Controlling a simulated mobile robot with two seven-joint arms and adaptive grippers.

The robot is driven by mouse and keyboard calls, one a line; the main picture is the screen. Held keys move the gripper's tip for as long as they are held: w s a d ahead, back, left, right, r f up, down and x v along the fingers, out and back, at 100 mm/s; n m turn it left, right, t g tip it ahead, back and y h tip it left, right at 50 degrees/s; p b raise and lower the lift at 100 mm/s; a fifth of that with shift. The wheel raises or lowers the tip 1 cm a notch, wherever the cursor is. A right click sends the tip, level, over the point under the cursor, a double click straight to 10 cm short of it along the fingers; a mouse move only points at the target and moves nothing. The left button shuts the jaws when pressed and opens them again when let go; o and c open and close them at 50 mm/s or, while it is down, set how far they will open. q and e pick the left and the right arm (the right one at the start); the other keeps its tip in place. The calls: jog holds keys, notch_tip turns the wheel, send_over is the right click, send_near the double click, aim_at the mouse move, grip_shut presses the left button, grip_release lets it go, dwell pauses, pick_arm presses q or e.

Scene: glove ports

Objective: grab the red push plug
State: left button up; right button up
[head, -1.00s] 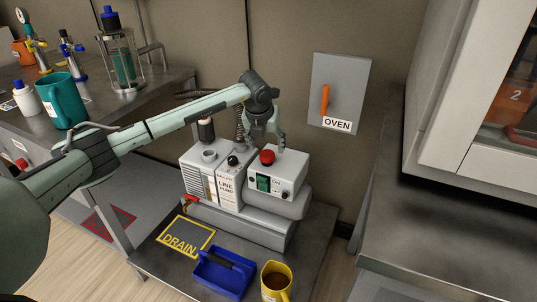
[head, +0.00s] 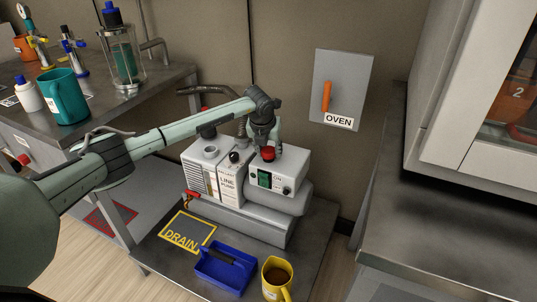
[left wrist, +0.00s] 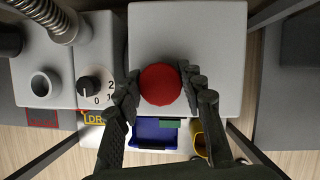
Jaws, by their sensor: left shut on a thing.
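The red push plug (head: 268,154) is a round red knob on top of the grey switch box of the pump unit (head: 287,170). In the left wrist view the red push plug (left wrist: 160,85) sits between the two dark fingers. My left gripper (head: 266,146) is directly over it, with its fingers shut on the plug from both sides. In the left wrist view my left gripper (left wrist: 160,92) has a finger against each side of the plug. The plug stands on the box top. My right gripper is not in view.
The pump unit has a black dial (head: 234,157) and an open grey port (head: 210,151) left of the switch box. A blue tray (head: 226,270) and a yellow mug (head: 277,278) stand in front. An oven switch panel (head: 341,88) is on the wall behind.

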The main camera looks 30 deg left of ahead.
pick_arm(q)
jog(key=shift+c, duration=1.3)
jog(key=shift+r, duration=0.15)
